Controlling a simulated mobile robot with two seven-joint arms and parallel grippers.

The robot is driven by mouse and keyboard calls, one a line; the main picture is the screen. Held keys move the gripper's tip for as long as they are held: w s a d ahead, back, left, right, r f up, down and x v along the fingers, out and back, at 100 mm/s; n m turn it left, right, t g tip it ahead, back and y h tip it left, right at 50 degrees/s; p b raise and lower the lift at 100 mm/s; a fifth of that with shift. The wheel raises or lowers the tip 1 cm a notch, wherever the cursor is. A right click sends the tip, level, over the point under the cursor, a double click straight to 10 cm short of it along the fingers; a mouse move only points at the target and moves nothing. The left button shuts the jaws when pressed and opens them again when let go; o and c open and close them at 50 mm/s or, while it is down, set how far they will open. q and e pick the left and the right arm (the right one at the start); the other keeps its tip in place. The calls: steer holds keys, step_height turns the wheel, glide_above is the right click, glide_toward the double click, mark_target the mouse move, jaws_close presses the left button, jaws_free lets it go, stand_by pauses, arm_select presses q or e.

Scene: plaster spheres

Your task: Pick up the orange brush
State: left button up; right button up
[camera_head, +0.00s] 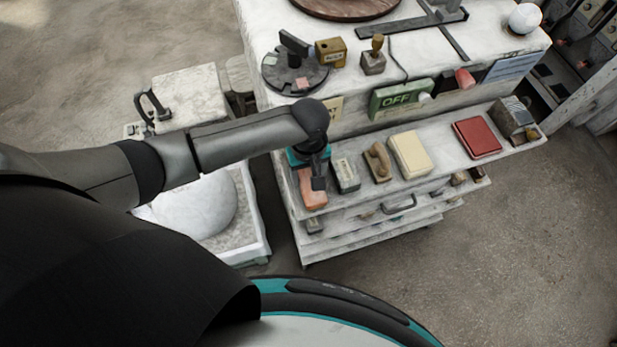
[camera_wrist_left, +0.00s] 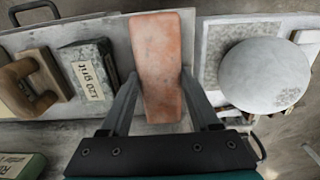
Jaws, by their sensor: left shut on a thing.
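The orange brush (camera_head: 312,197) is a salmon-orange, worn, block-shaped thing at the left end of the cart's upper shelf in the head view. In the left wrist view the orange brush (camera_wrist_left: 158,45) stands lengthwise between the fingers; no bristles show. My left gripper (camera_head: 318,182) reaches down over it from above. In the wrist view the left gripper (camera_wrist_left: 160,76) has one finger on each long side of the brush and is shut on it. I cannot tell whether the brush is clear of the shelf. My right gripper is not in view.
Next to the brush are a grey grit block (camera_head: 345,174), a wooden-handled tool (camera_head: 377,161), a cream block (camera_head: 410,154) and a red block (camera_head: 477,137). A large white plaster sphere (camera_head: 203,205) sits left of the cart. A green OFF box (camera_head: 396,99) is above the shelf.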

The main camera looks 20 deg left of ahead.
mark_target(308, 176)
arm_select(q)
jaws_close()
step_height(308, 176, up, 20)
steer(key=p, duration=0.2)
stand_by(0.5)
